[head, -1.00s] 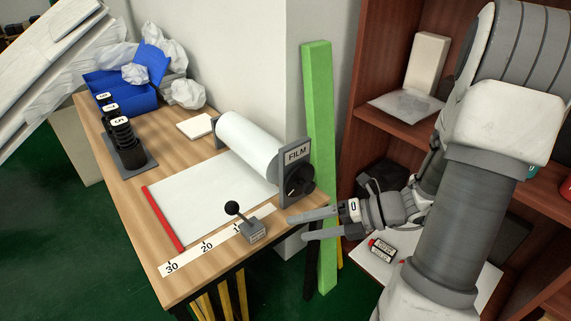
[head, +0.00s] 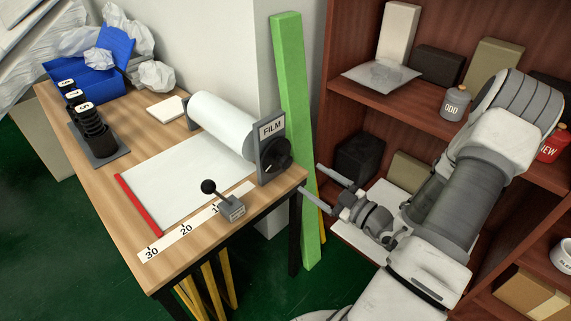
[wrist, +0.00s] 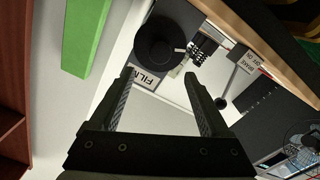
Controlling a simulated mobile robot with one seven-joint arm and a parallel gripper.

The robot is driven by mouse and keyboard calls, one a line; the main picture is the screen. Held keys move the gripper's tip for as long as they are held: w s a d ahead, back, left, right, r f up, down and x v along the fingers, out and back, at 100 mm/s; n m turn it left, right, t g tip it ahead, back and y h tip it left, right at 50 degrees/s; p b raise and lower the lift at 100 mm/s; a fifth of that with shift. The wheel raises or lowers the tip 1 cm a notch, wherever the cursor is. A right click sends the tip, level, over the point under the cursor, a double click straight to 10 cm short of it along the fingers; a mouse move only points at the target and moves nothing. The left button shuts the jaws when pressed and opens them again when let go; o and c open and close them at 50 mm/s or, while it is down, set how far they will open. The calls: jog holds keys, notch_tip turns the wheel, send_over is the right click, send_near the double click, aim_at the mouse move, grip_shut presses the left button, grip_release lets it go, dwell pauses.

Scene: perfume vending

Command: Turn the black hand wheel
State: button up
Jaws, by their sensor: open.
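The black hand wheel (head: 277,154) is on the grey end plate labelled FILM (head: 270,130), at the right end of a white film roll (head: 222,124) on the wooden table. In the wrist view the wheel (wrist: 160,42) shows ahead of the fingers, slightly left of the middle of the gap. My gripper (head: 311,181) is open and empty, off the table's right edge, to the right of the wheel and apart from it. The wrist view shows both fingers (wrist: 158,84) spread with nothing between them.
A black ball-topped lever (head: 209,187) stands near the table's front edge by a number strip (head: 183,233). A green upright plank (head: 294,130) stands just behind my gripper. A brown shelf (head: 345,96) with bottles and boxes is at the right.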

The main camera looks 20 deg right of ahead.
aim_at(288, 163)
jog(key=b+x, duration=0.2)
jog(key=x, duration=0.9)
grip_shut()
